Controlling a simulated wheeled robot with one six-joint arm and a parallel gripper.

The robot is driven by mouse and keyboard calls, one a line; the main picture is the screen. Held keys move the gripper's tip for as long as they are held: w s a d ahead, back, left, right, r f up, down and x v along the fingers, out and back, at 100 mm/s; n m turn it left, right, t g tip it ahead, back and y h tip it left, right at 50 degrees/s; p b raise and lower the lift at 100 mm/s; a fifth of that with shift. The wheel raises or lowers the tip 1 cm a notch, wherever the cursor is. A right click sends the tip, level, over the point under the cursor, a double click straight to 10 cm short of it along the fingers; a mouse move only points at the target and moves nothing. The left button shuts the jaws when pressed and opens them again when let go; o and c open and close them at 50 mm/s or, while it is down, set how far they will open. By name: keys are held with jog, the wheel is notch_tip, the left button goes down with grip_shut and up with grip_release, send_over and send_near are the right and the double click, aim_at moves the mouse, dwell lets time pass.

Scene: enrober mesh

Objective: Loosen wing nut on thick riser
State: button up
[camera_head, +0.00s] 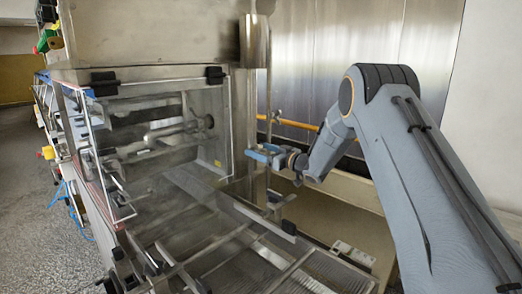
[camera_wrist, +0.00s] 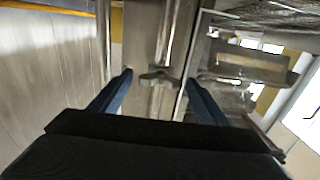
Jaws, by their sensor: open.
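In the wrist view, a metal wing nut (camera_wrist: 158,76) with two spread wings shows between the two blue fingers of my gripper (camera_wrist: 159,82). The fingers stand open, one to each side of the nut. I cannot tell how far beyond the fingertips it lies, and I see no contact. A metal riser (camera_wrist: 168,30) runs upward from the nut in that view. In the head view, my open gripper (camera_head: 263,154) is beside the upright riser post (camera_head: 268,95) at the machine's right side. The wing nut is not clear in that view.
The steel enrober with its clear-sided housing (camera_head: 165,125) stands left of my gripper. A wire mesh conveyor (camera_head: 255,262) lies below it. A yellow-orange pipe (camera_head: 300,124) runs behind, along the steel wall (camera_head: 335,60). Small brackets (camera_head: 280,199) stick out below the gripper.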

jog(key=c, duration=1)
jog(key=shift+c, duration=0.2)
